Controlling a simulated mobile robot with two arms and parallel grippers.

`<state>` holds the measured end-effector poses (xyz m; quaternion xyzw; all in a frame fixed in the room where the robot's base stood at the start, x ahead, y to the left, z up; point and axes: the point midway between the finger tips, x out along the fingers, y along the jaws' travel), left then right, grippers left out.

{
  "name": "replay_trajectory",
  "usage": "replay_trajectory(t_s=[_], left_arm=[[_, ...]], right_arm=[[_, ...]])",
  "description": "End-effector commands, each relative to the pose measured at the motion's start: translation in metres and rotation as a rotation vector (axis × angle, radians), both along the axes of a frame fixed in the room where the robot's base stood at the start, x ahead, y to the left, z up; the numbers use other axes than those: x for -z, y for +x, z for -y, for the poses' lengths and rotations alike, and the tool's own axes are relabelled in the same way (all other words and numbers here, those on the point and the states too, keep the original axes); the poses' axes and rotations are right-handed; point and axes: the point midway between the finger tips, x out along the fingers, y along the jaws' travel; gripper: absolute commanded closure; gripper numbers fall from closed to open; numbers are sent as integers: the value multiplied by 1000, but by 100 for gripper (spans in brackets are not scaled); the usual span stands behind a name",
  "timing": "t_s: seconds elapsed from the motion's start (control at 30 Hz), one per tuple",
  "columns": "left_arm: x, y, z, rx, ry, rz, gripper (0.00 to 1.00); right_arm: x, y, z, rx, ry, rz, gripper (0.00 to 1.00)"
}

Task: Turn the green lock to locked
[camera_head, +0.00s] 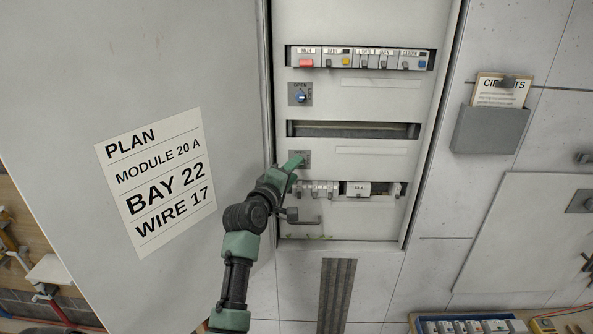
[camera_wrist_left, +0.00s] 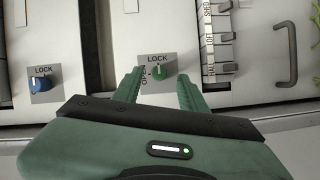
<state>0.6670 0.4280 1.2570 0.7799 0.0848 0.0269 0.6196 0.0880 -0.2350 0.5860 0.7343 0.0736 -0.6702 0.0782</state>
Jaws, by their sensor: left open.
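The green lock (camera_wrist_left: 158,72) is a small round green knob on a grey plate, in the middle of the left wrist view. Its plate reads LOCK above the knob and OPEN, sideways, at its left. I cannot tell clearly which word the knob points to. My left gripper (camera_head: 294,164) is open, with its fingertips on either side of the knob in the wrist view; I see no clear contact. In the head view the gripper covers the knob, and only part of the lock's plate (camera_head: 304,157) shows. My right gripper is not in view.
A blue lock (camera_head: 300,96) sits higher on the panel, above an empty rail slot (camera_head: 353,130). Rows of modules (camera_head: 362,58) line the cabinet. A dark handle (camera_wrist_left: 286,54) sticks out near the lower row. The open cabinet door (camera_head: 130,80) stands at the left.

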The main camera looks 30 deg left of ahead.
Motion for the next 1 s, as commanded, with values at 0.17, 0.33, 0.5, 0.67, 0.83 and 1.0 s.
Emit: replay_trajectory(t_s=[0.17,0.33,0.5,0.67,0.83,1.0], left_arm=[[1,-30,5,-2,2,1,58],[-1,-45,8,0,2,-1,58],[-3,-48,8,-1,2,-1,58],[-3,-48,8,-1,2,-1,58],[-3,-48,8,0,2,-1,58],[9,-46,10,4,9,-20,58]], right_arm=[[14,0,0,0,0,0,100],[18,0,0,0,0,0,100],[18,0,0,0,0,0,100],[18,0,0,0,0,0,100],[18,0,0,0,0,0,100],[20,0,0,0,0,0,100]])
